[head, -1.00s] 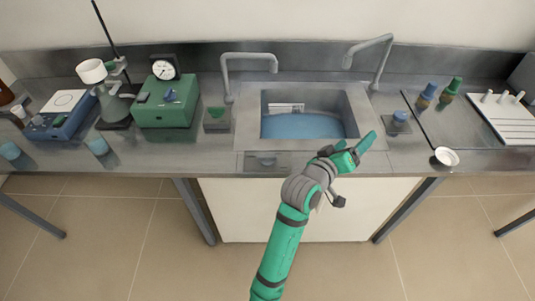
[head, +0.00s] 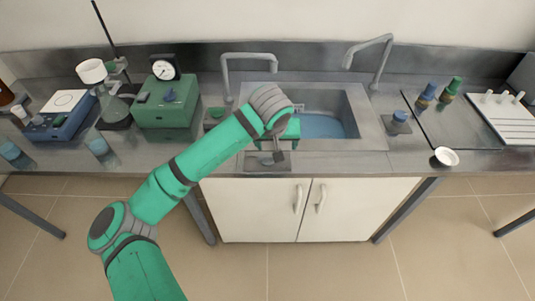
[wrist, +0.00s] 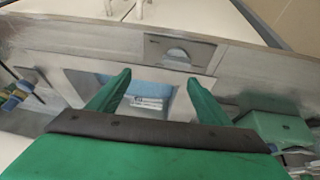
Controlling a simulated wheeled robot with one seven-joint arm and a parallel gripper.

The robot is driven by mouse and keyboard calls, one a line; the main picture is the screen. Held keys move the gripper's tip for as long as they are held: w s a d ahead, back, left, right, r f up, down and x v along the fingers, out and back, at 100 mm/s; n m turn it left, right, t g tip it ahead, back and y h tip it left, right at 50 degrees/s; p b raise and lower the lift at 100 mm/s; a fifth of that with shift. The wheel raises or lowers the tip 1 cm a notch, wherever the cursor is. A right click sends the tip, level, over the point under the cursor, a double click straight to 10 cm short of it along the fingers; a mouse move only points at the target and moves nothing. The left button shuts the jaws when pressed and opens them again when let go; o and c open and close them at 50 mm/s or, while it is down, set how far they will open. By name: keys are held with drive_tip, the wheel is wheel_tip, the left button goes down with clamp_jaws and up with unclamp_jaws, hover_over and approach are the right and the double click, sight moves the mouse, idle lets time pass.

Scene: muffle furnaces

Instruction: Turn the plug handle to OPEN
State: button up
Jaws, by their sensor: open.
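A small grey plate with a rounded handle (head: 266,162) is set in the counter at the front edge of the sink, at its left. It also shows in the wrist view (wrist: 172,53), beyond the fingertips. I cannot read its marks. My gripper (wrist: 158,80) is open and empty, its two green fingers spread over the sink, apart from the plate. In the head view my wrist hides most of the gripper, above the sink's left front corner. The sink (head: 358,108) holds blue water, with a white label (wrist: 147,102) in the wrist view.
Two grey taps stand behind the sink, at left (head: 249,56) and right (head: 369,48). A green box with a gauge (head: 165,105) stands left of the sink.

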sight(267, 156)
drive_tip(key=shift+g+y, duration=0.3)
drive_tip(key=shift+y, duration=0.2)
drive_tip(key=w+a+f, duration=0.1)
drive_tip(key=f, duration=0.2)
drive_tip(key=w+f, duration=0.1)
drive_tip(key=f, duration=0.2)
drive_tip(key=w+a+f, duration=0.1)
drive_tip(key=w+f, duration=0.1)
drive_tip(key=f, duration=0.1)
drive_tip(key=shift+a+f, duration=0.35)
drive_tip(key=shift+c, duration=0.4)
drive_tip(key=c, duration=1)
